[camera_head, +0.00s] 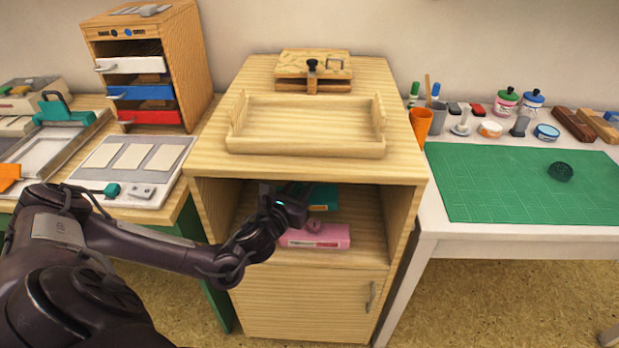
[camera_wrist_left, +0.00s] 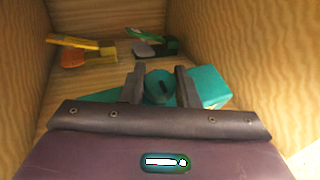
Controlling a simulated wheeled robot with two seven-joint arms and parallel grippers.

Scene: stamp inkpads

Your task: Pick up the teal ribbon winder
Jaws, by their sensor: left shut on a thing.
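The teal ribbon winder (camera_wrist_left: 158,88) is a rounded teal piece with a dark slot, between the fingers of my left gripper (camera_wrist_left: 160,90) in the left wrist view. The gripper is shut on it. A flat teal box (camera_wrist_left: 207,88) lies just behind and under it; I cannot tell whether the winder touches it. In the head view my left gripper (camera_head: 292,204) reaches into the open cabinet compartment, with the teal box (camera_head: 324,196) beyond it. The winder is not clear in that view. My right gripper is not in view.
Yellow (camera_wrist_left: 75,42) and grey-green (camera_wrist_left: 152,48) tools lie at the back. Wooden side walls hem the arm in. An empty wooden tray (camera_head: 305,147) stands on the cabinet top.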

